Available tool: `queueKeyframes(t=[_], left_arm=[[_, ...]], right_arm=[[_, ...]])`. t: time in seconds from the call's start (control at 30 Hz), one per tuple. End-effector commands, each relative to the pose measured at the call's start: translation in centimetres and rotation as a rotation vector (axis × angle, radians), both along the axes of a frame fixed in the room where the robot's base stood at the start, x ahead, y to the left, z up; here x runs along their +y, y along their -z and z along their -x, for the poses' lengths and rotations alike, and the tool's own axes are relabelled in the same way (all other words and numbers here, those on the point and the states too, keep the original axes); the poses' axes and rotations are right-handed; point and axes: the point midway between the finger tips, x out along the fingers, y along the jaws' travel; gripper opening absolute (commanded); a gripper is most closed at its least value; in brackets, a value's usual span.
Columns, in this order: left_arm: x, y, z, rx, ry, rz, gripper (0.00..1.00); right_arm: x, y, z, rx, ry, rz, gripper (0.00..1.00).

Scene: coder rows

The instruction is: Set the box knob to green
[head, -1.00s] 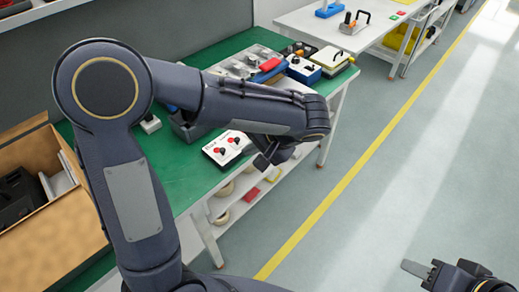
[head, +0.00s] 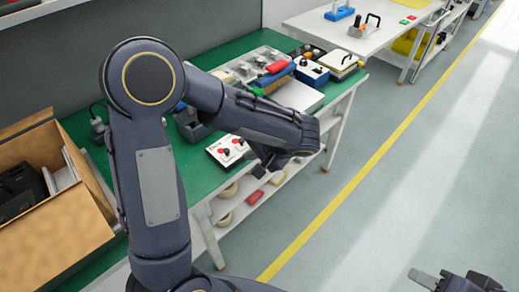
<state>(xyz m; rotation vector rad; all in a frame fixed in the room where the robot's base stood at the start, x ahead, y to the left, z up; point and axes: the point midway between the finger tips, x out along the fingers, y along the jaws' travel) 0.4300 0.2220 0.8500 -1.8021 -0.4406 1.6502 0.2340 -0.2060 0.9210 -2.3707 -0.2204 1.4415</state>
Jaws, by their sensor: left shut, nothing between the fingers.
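A white box with red and black knobs (head: 229,149) lies near the front edge of the green-topped bench (head: 200,180). A blue box with a pale top and dark knobs (head: 311,71) stands farther back near the bench's right end. I cannot tell which is the task's box, nor read any knob setting or green mark. My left gripper (head: 262,171) is shut and empty, just right of the white box near the bench edge, pointing down. My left forearm crosses over the bench and hides part of it. My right gripper (head: 424,279) shows only partly at the bottom right, over floor.
An open cardboard box (head: 50,200) stands at the left. Red and blue items (head: 275,70), a pale case (head: 341,59) and a grey flat thing (head: 297,95) crowd the back right of the bench. A white table (head: 330,28) stands beyond. The floor at right is clear.

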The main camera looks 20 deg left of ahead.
Motion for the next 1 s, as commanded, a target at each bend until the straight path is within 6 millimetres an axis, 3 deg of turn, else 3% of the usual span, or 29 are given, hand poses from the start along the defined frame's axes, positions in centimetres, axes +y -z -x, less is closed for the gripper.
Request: queueKeyframes(t=[0.13,0.33,0.83,1.0], left_arm=[[2.0,2.4,-0.4,0.004,-0.003,0.0,0.0],[4.7,2.6,-1.1,0.001,-0.003,0.001,0.0],[5.6,2.9,-1.3,0.0,0.0,0.0,0.0],[7.7,3.1,-2.2,-0.003,-0.005,0.001,0.0]], right_arm=[[0.0,0.0,0.0,0.0,0.0,0.0,0.4],[0.0,-0.5,0.0,0.0,0.0,0.0,0.4],[0.0,-0.5,0.0,0.0,0.0,0.0,0.4],[0.0,0.6,0.0,0.0,0.0,0.0,0.4]])
